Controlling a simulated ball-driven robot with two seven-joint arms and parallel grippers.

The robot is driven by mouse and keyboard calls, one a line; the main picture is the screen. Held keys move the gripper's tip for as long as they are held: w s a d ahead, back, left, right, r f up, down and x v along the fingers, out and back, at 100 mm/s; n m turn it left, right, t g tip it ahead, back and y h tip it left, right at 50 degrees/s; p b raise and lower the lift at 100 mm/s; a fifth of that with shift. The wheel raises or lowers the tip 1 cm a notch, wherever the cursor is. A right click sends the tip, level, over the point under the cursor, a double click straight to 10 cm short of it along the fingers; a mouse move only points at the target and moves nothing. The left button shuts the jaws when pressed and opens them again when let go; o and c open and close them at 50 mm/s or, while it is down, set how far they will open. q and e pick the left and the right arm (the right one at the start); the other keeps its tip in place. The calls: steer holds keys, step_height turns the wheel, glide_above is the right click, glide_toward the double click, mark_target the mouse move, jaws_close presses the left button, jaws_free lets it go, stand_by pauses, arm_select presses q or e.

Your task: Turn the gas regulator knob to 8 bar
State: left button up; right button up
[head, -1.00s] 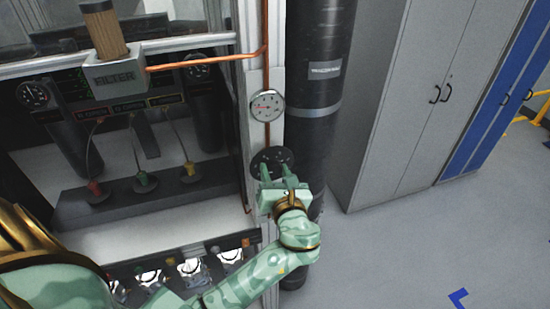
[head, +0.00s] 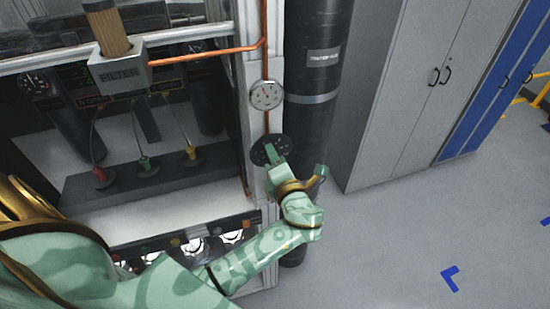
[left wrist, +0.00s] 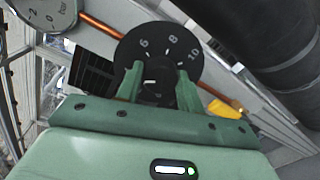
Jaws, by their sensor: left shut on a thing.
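The regulator knob (head: 262,152) is a black disc on the white post below a round gauge (head: 266,95) in the head view. In the left wrist view the knob's dial (left wrist: 150,45) shows the numbers 6, 8 and 10 along its upper edge. A short white mark shows on its centre; I cannot tell exactly which number it points to. My left gripper (left wrist: 158,88) is shut on the knob, with one finger on each side of its centre. In the head view my left gripper (head: 277,162) is turned and partly hides the knob. My right gripper is not in view.
A copper pipe (head: 200,54) runs from the filter block (head: 118,68) to the post and down to the gauge. A black cylinder (head: 312,120) stands just right of the post. Grey cabinets (head: 400,90) stand further right, with open floor before them.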

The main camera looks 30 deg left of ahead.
arm_select(q)
steer(key=shift+f+m+g+y, duration=0.1)
steer(key=shift+m+g+y, duration=0.25)
steer(key=shift+m, duration=4.55)
steer(key=shift+f+m+g+y, duration=0.15)
steer(key=shift+m+y, duration=0.4)
steer(key=shift+m, duration=4.35)
steer(key=o, duration=1)
steer(key=shift+w, duration=0.1)
